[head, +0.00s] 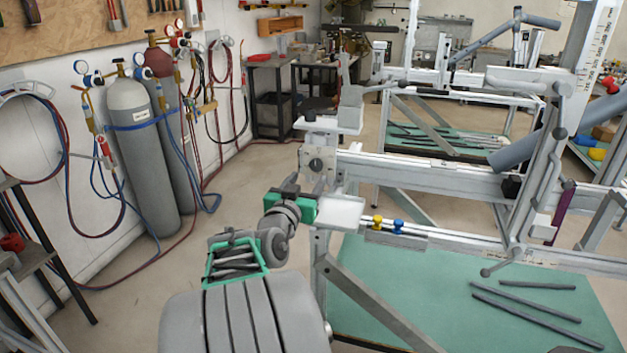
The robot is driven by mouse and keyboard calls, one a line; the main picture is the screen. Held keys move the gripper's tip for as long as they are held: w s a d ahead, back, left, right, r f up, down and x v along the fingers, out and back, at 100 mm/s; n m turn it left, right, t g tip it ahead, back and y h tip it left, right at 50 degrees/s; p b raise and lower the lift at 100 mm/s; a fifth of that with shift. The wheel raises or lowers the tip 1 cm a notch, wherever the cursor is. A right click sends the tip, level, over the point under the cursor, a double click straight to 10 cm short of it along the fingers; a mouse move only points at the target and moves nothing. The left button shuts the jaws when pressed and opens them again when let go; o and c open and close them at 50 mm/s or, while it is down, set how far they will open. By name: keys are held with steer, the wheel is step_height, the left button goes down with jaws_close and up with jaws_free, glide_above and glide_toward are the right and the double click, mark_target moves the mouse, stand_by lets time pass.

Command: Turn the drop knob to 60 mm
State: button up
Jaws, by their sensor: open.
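The frame jig (420,178) is a pale metal rail frame on legs. At its near left end is an upright plate with a small round dark knob (316,164); I cannot tell from any marking whether this is the drop knob. A yellow knob (377,222) and a blue knob (398,227) stand on the lower rail. My gripper (319,185), with a green and black body, is just below the dark knob at the jig's left end. Its jaws are open and look empty. Its fingertips are small here, and contact with the knob cannot be made out. No 60 mm reading is legible.
A white plate (341,212) juts out right beside my gripper. A diagonal brace (375,300) and a green lower board (450,300) with dark tubes lie below. Gas cylinders (140,150) with hoses stand at the left wall. The floor between is open.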

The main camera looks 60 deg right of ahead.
mark_target(315, 167)
steer(key=d, duration=0.4)
steer(key=w+d, duration=0.1)
steer(key=d, duration=0.1)
steer(key=shift+d+p, duration=0.15)
steer(key=shift+p, duration=0.15)
steer(key=shift+c, duration=0.5)
jaws_close()
